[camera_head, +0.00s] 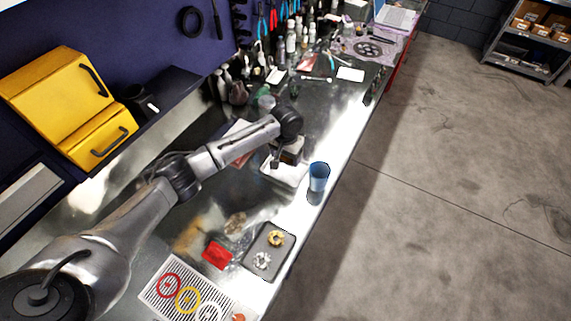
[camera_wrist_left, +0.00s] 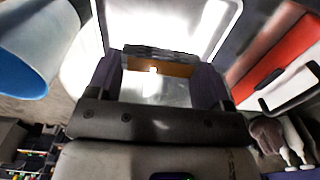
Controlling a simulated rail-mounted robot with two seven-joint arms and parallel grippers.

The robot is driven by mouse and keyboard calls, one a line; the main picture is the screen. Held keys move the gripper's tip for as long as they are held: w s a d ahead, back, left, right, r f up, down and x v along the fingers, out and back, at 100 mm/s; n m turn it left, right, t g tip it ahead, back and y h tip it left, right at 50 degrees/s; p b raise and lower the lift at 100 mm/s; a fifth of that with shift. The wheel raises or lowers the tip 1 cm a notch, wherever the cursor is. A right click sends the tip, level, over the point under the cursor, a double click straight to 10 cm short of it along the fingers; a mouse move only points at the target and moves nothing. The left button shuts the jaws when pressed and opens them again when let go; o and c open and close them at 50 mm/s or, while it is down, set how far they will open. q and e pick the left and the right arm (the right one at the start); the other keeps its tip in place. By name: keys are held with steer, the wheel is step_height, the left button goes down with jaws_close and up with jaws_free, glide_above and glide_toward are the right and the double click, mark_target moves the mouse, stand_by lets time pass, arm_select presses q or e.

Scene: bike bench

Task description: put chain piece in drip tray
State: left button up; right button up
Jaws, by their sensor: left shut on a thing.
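My left gripper (camera_head: 276,160) is over the pale drip tray (camera_head: 284,179), pointing down. In the left wrist view my left gripper (camera_wrist_left: 160,75) is shut on a dark grey bar with a brown-orange part, which I take as the chain piece (camera_wrist_left: 150,52). It spans between the two fingers. The drip tray (camera_wrist_left: 226,30) shows behind it with a bright floor and a raised rim. I cannot tell whether the chain piece touches the tray floor. My right gripper is not in view.
A blue cup (camera_head: 319,177) stands close to the right of the drip tray. A dark tray (camera_head: 252,262) holds gold and silver parts. A red item (camera_head: 217,254) and a slotted white tray (camera_head: 160,286) with rings lie nearer. Bottles and tools crowd the far bench.

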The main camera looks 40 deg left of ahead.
mark_target(286, 168)
arm_select(q)
steer(key=shift+f, duration=2.05)
steer(key=shift+f, duration=0.1)
steer(key=o, duration=0.9)
steer(key=shift+o, duration=0.2)
step_height(286, 168, up, 11)
steer(key=shift+p, duration=0.3)
steer(key=shift+r, duration=0.6)
